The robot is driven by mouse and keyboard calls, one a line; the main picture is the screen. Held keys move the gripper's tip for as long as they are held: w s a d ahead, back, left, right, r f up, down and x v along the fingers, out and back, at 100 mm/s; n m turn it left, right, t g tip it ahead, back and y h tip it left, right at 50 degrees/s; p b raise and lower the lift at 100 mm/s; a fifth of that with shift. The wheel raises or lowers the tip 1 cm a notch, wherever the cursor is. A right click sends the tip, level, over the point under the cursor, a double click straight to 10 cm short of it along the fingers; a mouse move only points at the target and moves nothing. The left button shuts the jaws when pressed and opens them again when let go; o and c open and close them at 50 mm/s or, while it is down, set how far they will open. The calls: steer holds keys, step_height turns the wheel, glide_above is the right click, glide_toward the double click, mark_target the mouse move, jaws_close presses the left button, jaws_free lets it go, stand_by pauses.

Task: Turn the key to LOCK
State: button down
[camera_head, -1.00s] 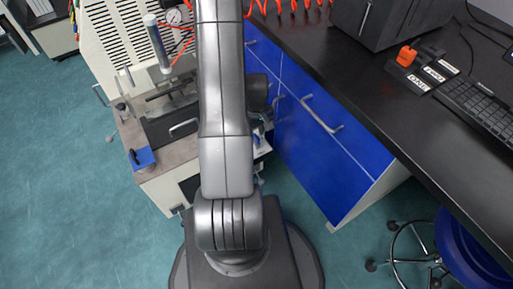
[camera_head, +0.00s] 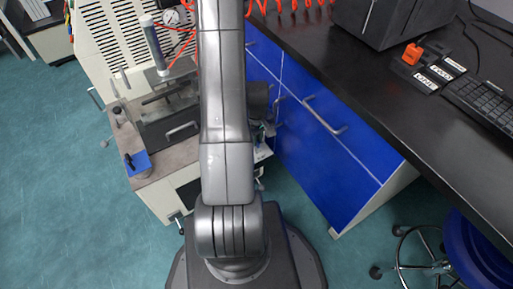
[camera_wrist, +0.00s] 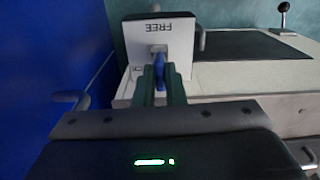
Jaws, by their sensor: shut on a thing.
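In the wrist view a white panel (camera_wrist: 130,60) carries the word FREE upside down along its upper part. A blue key (camera_wrist: 159,68) stands out from a metal lock below that word. My gripper (camera_wrist: 160,84) has its two dark green fingers closed on either side of the key. The key's handle looks roughly upright in the picture. Its exact angle is hard to tell, and a LOCK label cannot be made out. In the head view my arm covers the gripper and the key.
A blue cabinet (camera_head: 330,155) with a drawer handle (camera_wrist: 70,98) stands close on the left in the wrist view. A pale machine bench (camera_wrist: 255,80) lies to the right. On the black desk (camera_head: 345,60) is an orange piece (camera_head: 412,53) near labelled blocks.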

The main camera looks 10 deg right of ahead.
steer(key=n, duration=0.3)
steer(key=shift+n, duration=0.3)
steer(key=shift+n+b, duration=0.4)
steer(key=shift+n, duration=1.6)
steer(key=shift+n, duration=0.7)
steer(key=shift+n+b, duration=0.35)
steer(key=shift+n, duration=0.95)
